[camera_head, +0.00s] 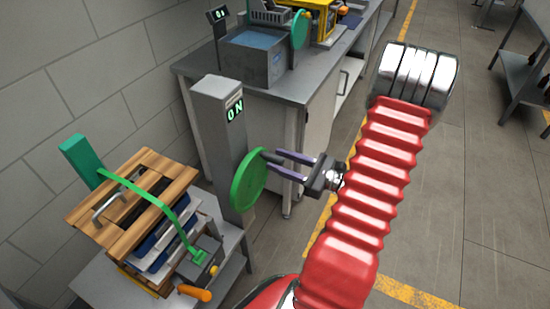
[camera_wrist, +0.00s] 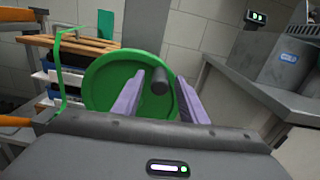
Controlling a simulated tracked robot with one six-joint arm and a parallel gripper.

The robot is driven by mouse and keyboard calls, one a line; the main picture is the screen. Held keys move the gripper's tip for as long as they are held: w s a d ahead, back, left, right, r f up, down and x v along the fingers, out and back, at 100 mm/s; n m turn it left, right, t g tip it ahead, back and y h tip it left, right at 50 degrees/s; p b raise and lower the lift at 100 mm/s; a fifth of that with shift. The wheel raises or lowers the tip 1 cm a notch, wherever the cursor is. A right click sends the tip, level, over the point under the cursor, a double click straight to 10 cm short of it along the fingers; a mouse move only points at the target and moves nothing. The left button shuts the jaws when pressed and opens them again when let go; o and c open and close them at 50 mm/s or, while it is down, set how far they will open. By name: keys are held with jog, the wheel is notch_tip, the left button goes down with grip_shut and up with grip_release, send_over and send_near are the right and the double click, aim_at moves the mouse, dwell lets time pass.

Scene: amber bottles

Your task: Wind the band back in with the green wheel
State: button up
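The green wheel (camera_head: 247,183) is mounted on the side of a grey post, and it fills the middle of the wrist view (camera_wrist: 110,82). A dark handle (camera_wrist: 158,82) sticks out from its face. My gripper (camera_head: 271,160) is at the wheel, its two purple fingers apart on either side of the handle, with gaps visible in the wrist view. The green band (camera_head: 160,202) runs from a green block (camera_head: 79,157) over a wooden-topped stack (camera_head: 150,180) down to a grey buckle (camera_head: 207,257). It also shows in the wrist view (camera_wrist: 59,78).
The grey post (camera_head: 217,135) has a lit display reading ON. An orange handle (camera_head: 194,293) juts from the stack's front. Behind stands a grey bench (camera_head: 290,88) with a water basin (camera_head: 255,57) and another green wheel (camera_head: 299,29).

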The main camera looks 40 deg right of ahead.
jog(key=shift+x, duration=1.2)
grip_shut()
jog(key=shift+d, duration=0.1)
